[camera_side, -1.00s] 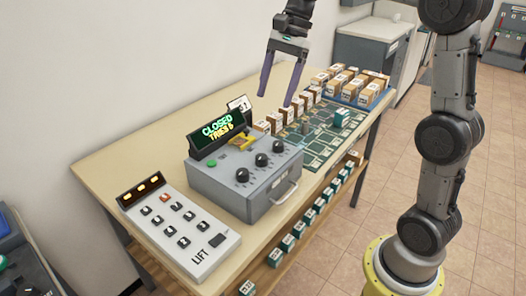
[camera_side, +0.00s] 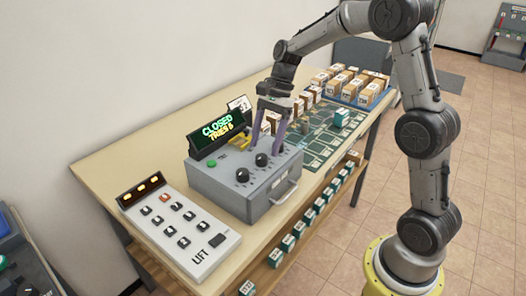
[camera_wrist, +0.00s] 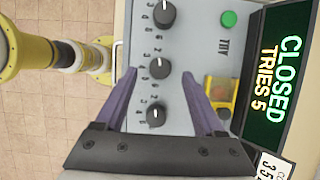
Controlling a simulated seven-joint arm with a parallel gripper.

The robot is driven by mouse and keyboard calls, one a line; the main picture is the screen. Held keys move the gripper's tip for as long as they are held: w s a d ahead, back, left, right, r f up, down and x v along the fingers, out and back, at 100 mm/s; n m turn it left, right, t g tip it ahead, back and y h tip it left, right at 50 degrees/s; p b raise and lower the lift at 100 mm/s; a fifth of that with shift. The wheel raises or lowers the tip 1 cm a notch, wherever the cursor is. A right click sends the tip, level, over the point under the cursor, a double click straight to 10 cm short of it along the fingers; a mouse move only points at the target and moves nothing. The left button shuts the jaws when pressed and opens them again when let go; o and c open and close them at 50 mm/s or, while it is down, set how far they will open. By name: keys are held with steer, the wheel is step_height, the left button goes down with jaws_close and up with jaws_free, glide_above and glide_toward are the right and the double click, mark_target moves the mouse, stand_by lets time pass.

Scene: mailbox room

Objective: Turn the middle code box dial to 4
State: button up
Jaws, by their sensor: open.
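The grey code box (camera_side: 225,186) sits on the table with a row of black dials on top. The middle dial (camera_side: 261,160) shows uncovered in the side view; it also shows in the wrist view (camera_wrist: 159,67), with numbers around it too small to read surely. My gripper (camera_side: 266,146) is open and empty, pointing down over the back right of the box. In the wrist view, the fingertips (camera_wrist: 160,75) lie either side of the middle dial; contact is not visible.
A display (camera_wrist: 277,78) behind the dials reads CLOSED and TRIES 5. A green button (camera_wrist: 229,19) and a yellow part (camera_wrist: 221,97) sit on the box. A LIFT keypad (camera_side: 178,226) stands to the left; small boxes (camera_side: 358,87) fill a blue tray at the back right.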

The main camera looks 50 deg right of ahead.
mark_target(262, 156)
steer(key=shift+x, duration=1.55)
jaws_close()
